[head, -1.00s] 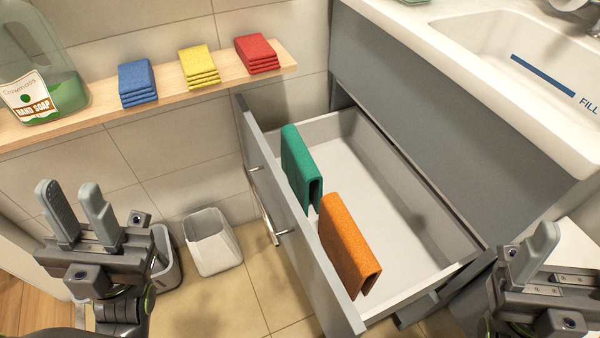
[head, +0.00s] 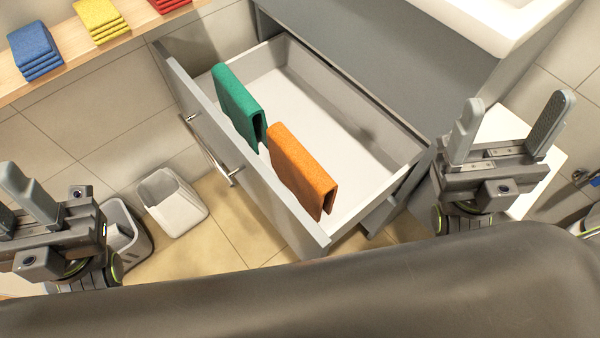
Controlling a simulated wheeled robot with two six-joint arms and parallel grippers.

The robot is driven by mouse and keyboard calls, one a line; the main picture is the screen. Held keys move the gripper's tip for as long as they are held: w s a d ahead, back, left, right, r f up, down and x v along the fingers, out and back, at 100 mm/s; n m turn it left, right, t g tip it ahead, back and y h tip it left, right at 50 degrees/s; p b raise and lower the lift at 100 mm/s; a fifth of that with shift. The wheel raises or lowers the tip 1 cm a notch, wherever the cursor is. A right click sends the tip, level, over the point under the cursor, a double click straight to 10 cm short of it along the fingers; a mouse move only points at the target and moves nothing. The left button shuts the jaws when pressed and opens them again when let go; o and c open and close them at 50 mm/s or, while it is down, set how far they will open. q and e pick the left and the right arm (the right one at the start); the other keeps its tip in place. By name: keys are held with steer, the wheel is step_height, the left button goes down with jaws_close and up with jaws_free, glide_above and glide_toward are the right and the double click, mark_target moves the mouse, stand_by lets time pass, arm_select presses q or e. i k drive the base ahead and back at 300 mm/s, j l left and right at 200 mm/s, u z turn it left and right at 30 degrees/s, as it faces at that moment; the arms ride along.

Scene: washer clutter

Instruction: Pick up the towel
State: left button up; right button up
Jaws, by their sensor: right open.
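Two folded towels, a green one (head: 238,103) and an orange one (head: 302,168), stand on edge at the front panel of an open grey drawer (head: 372,130). I cannot tell whether they hang over the panel or stand just inside it. More folded cloths, blue (head: 35,52), yellow (head: 101,18) and red (head: 168,3), lie stacked on a wooden shelf. My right gripper (head: 514,112) is open and empty, right of the drawer and apart from the towels. My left gripper (head: 18,192) is at the left edge, partly cut off; its fingers look apart with nothing between them.
A white bin (head: 172,203) and a grey bin (head: 128,240) stand on the tiled floor left of the drawer. The drawer handle (head: 208,150) sticks out from its front. A white sink (head: 490,22) is at the top right. The drawer's floor looks clear behind the towels.

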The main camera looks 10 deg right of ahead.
mark_target(249, 118)
steer(key=k+l+z, duration=0.1)
steer(key=z, duration=0.3)
steer(key=k+l+z, duration=0.2)
steer(key=z, duration=0.15)
steer(key=k+l+z, duration=0.15)
steer(key=z, duration=0.25)
steer(key=l+z, duration=0.35)
steer(key=i+j+u, duration=0.1)
steer(key=j+u, duration=0.25)
steer(key=i+j+u, duration=0.15)
steer(key=j+u, duration=0.25)
steer(key=i+j+u, duration=0.2)
steer(key=u, duration=0.15)
steer(key=i+j+u, duration=0.25)
steer(key=u, duration=0.15)
steer(key=k+u, duration=0.5)
steer(key=k+j+u, duration=0.2)
steer(key=k+u, duration=0.25)
steer(key=k+j+u, duration=0.3)
steer(key=u, duration=0.2)
